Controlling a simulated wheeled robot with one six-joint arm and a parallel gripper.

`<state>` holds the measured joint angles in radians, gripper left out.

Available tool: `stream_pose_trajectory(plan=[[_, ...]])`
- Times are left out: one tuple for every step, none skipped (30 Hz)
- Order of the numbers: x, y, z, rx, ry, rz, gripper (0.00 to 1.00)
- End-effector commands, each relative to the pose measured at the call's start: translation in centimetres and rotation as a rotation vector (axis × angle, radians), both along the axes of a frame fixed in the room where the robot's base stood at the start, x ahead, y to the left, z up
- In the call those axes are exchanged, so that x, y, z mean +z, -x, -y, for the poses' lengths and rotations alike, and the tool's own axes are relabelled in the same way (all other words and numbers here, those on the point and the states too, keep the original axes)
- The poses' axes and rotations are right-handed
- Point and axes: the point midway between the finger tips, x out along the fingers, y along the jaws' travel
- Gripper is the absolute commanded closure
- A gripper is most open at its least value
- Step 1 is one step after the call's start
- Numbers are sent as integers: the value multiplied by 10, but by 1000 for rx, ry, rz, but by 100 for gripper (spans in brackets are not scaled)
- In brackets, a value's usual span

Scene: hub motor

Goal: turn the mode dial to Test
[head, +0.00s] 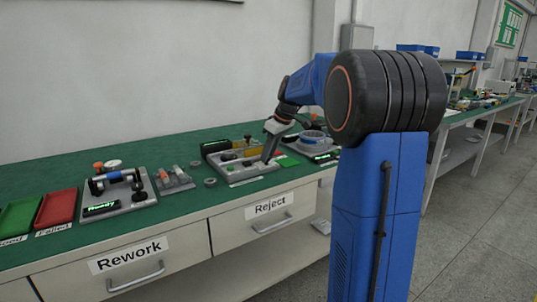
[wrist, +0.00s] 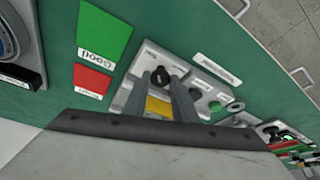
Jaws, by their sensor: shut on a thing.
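The mode dial (wrist: 160,75) is a dark round knob on a grey control panel (wrist: 134,82). In the wrist view it sits between the tips of my gripper (wrist: 162,82), whose two grey fingers are shut on it. The small lettering around the dial is too blurred to read, so its setting cannot be told. In the head view my gripper (head: 268,155) reaches down onto the right part of the panel (head: 248,176), and hides the dial there.
In the head view a fixture with a lit display (head: 122,190) stands left.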

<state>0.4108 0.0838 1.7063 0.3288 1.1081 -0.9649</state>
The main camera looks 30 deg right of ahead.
Motion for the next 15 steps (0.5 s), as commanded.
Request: stream_pose_trajectory(plan=[[0, 0, 0, 0, 1, 0, 98], [0, 0, 0, 0, 1, 0, 98], [0, 0, 0, 0, 1, 0, 98], [0, 0, 0, 0, 1, 0, 98], [0, 0, 0, 0, 1, 0, 71], [0, 0, 0, 0, 1, -1, 61], [0, 0, 0, 0, 1, -1, 57], [0, 0, 0, 0, 1, -1, 57], [0, 0, 0, 0, 1, -1, 57], [0, 0, 0, 0, 1, 0, 57], [0, 0, 0, 0, 1, 0, 57], [0, 0, 0, 0, 1, 0, 57], [0, 0, 0, 0, 1, 0, 57], [0, 0, 0, 0, 1, 0, 57], [0, 0, 0, 0, 1, 0, 57]])
